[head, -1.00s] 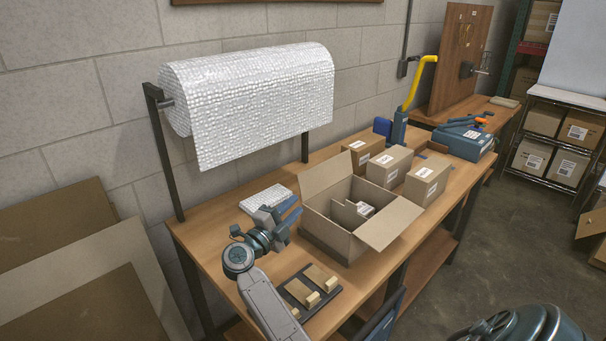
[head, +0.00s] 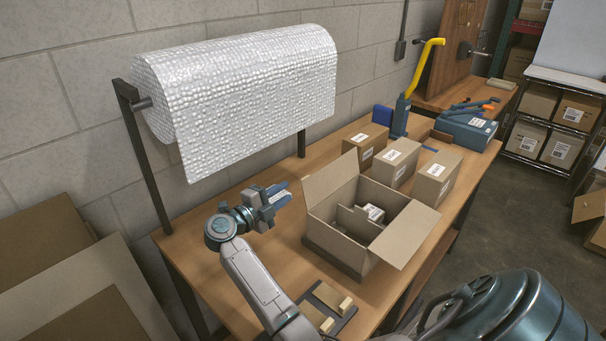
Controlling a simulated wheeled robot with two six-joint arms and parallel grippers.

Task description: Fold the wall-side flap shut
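The open carton (head: 335,236) stands on the workbench. Its wall-side flap (head: 330,181) stands up, tilted slightly outward. The room-side flap (head: 405,234) is spread outward. Inside are cardboard dividers (head: 352,222) and a small box with a white label (head: 375,213).
A bubble-wrap roll (head: 240,95) hangs on a stand behind. Several closed cartons (head: 396,164) stand right behind the open one. A dark tray with wooden blocks (head: 328,303) lies in front. Bare bench lies left of the carton.

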